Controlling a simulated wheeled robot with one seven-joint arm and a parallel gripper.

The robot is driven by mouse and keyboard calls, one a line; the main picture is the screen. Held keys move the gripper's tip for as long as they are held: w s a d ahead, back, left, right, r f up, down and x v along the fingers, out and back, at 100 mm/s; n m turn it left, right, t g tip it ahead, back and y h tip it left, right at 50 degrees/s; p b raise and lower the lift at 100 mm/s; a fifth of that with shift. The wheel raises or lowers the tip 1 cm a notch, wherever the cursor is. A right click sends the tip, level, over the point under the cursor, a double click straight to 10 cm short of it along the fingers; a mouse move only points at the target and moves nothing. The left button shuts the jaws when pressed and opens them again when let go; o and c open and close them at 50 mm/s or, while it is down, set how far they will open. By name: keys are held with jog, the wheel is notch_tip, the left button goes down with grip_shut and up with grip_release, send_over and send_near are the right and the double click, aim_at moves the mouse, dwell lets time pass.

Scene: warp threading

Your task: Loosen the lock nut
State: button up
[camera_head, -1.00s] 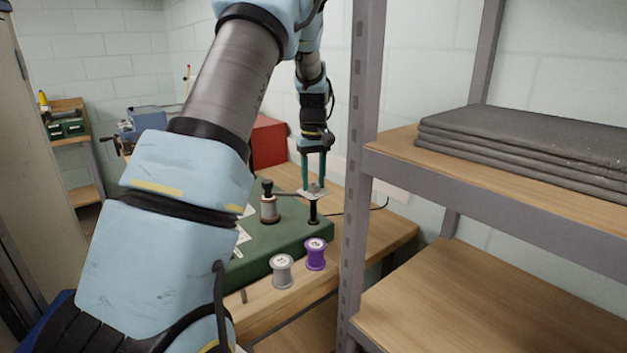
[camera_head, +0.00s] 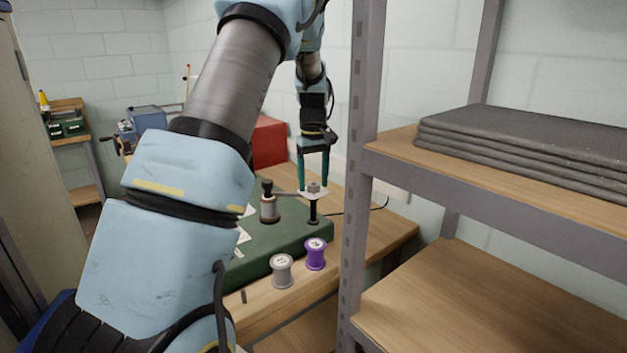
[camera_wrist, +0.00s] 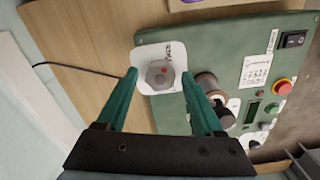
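In the head view the nut (camera_head: 314,186) is on top of a dark post (camera_head: 313,210). My gripper (camera_wrist: 159,73) points down at it with two green fingers, one on each side. Gaps show between both fingertips and the nut, so the gripper is open and holds nothing. In the head view my gripper (camera_head: 313,187) straddles the nut with its tips close to the plate.
The green machine base (camera_wrist: 290,50) carries a thread spool (camera_wrist: 207,84), a red button (camera_wrist: 282,87) and a black switch (camera_wrist: 294,39). A grey spool (camera_head: 281,271) and a purple spool (camera_head: 315,254) stand on the bench in front. A metal shelf upright (camera_head: 362,180) stands close on the right.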

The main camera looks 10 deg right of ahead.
aim_at(313, 184)
notch_tip(313, 184, up, 11)
jog(key=b, duration=0.3)
dwell(0.5)
jog(key=shift+a+f, duration=0.1)
jog(key=shift+f, duration=0.05)
jog(key=s+a+f+m, duration=0.1)
jog(key=s+a+f, duration=0.3)
jog(key=s+a, duration=0.2)
jog(key=s+a+f+m+t, duration=0.1)
jog(key=s+a+f, duration=0.4)
jog(key=s, duration=0.5)
jog(key=s+a+f+m, duration=0.2)
jog(key=s+a+f, duration=0.2)
jog(key=s+a, duration=0.3)
jog(key=shift+s+f+t, duration=0.25)
jog(key=shift+s+t, duration=0.05)
jog(key=shift+s, duration=0.45)
